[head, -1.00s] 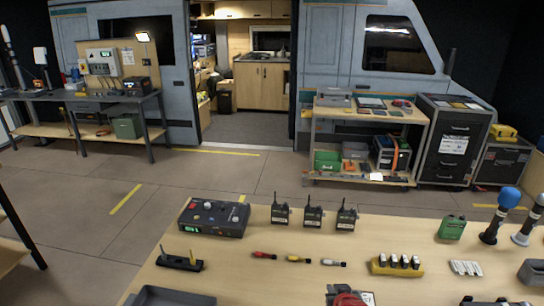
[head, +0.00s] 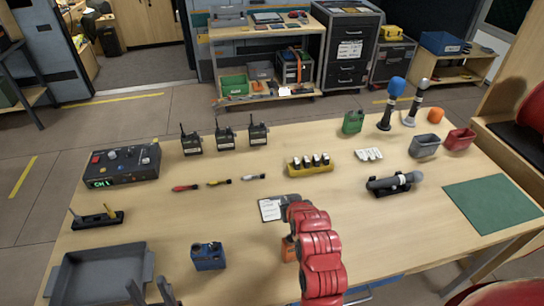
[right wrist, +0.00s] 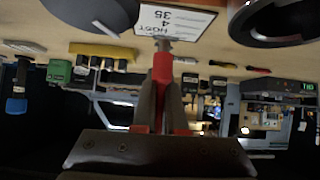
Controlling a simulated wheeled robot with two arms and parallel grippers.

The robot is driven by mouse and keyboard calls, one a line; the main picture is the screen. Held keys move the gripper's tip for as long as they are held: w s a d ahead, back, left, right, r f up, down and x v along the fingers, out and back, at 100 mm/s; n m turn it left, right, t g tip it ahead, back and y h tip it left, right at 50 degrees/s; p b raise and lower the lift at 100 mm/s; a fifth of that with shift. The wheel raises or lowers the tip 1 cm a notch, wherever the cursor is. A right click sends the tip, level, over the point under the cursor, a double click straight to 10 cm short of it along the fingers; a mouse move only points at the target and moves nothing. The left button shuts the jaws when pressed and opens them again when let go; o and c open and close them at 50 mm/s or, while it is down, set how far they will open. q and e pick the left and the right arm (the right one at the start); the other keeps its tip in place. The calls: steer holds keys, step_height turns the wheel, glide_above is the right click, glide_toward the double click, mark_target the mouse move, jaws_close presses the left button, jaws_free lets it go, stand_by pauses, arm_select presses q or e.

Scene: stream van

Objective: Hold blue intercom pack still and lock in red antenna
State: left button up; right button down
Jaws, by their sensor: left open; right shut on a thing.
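The blue intercom pack (head: 208,257) stands on the near part of the table in the head view. My left gripper (head: 150,290) is open at the bottom edge, to the left of and nearer than the pack, apart from it. My right gripper (head: 284,199) is over the table by a white card, right of the pack. In the right wrist view its fingers (right wrist: 163,88) are shut on a red rod with a metal tip, seemingly the red antenna (right wrist: 163,66). The head view hides that rod behind my arm.
A two-post rack (head: 97,219) and grey tray (head: 98,276) lie left. The card (head: 270,209) and an orange item (head: 289,249) are close to my right arm. Red, yellow and white small tools (head: 219,183) lie behind.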

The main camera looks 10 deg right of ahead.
steer(key=s+a+r+n+y, duration=0.1)
steer(key=s+a+r, duration=0.1)
steer(key=a, duration=0.7)
steer(key=s+a+r+n+y, duration=0.1)
steer(key=s+a+r, duration=0.1)
steer(key=a+r, duration=0.3)
steer(key=s+a+r+n+y, duration=0.1)
steer(key=s+a+r, duration=0.2)
steer(key=a, duration=1)
steer(key=shift+a+r+g, duration=0.25)
steer(key=shift+r+g, duration=0.05)
steer(key=shift+r, duration=0.1)
step_height(320, 180, down, 4)
steer(key=shift+r, duration=0.25)
